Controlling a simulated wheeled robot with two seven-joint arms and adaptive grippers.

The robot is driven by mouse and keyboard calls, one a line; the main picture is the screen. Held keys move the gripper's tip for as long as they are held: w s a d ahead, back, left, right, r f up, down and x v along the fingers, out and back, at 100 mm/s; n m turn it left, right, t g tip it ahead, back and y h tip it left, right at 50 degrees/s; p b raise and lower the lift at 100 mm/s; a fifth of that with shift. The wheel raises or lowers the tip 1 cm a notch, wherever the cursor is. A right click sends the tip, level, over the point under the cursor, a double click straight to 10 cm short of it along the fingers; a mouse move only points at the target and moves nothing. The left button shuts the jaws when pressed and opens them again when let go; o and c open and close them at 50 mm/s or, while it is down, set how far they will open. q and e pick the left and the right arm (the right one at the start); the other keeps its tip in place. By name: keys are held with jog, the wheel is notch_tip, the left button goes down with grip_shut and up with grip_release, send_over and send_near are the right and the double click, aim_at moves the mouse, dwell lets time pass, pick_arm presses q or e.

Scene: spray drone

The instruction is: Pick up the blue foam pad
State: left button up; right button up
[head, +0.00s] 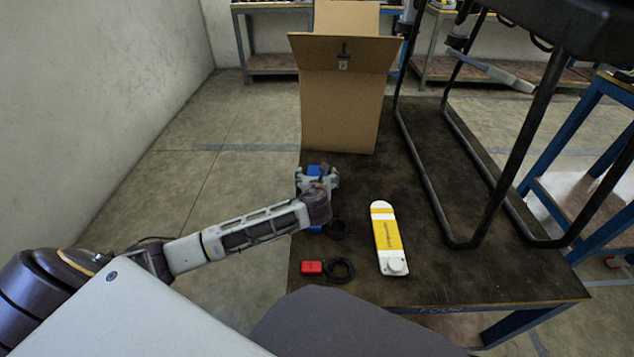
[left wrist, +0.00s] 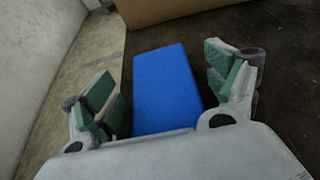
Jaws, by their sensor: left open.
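The blue foam pad (left wrist: 165,88) lies on the dark table top and shows between the open fingers of my left gripper (left wrist: 165,98) in the left wrist view. The fingers have green inner pads and stand apart on either side of it, with gaps showing. The near end of the pad is hidden by the gripper body. In the head view my left gripper (head: 317,178) is over the table's left side, and only a small part of the blue foam pad (head: 314,170) shows by it. My right gripper is not in view.
An open cardboard box (head: 340,105) stands just behind the pad. A yellow and white drone arm (head: 387,238) lies to the right, near a red block (head: 312,267) and a black cable loop (head: 340,270). Black drone legs (head: 510,165) stand on the table's (head: 480,270) right side.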

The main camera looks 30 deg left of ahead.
pick_arm(q)
jog(key=shift+x, duration=0.85)
jog(key=shift+r, duration=0.1)
jog(key=c, duration=0.7)
jog(key=shift+c, duration=0.2)
